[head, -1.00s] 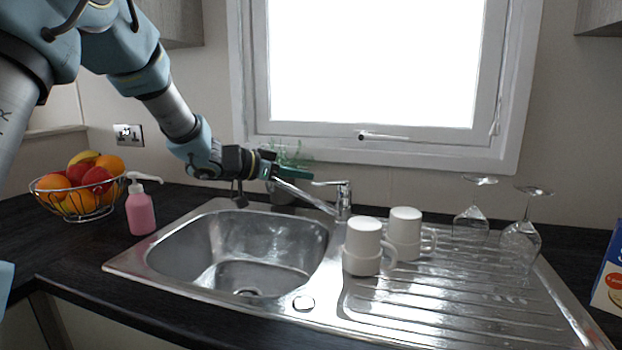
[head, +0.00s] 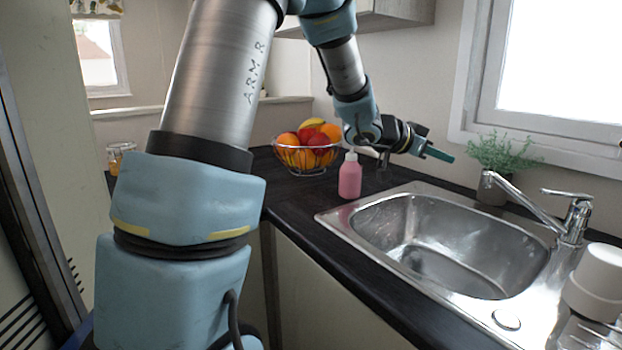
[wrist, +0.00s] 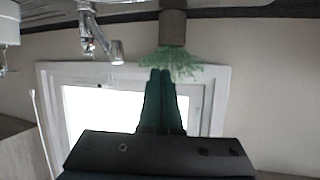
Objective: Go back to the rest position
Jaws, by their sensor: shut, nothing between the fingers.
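My gripper (head: 439,154) is shut and empty. In the head view it is in the air above the counter, behind the pink soap bottle and left of the potted plant, with its green fingers pointing right. In the wrist view its fingers (wrist: 160,75) lie side by side, pointing toward the plant, with the window behind. My arm is bent, reaching over the counter from the left part of the head view.
A pink soap bottle (head: 350,178) stands beside a fruit bowl (head: 307,160) on the dark counter. The sink (head: 450,240) has a tap (head: 572,215). A potted plant (head: 494,165) stands behind the sink.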

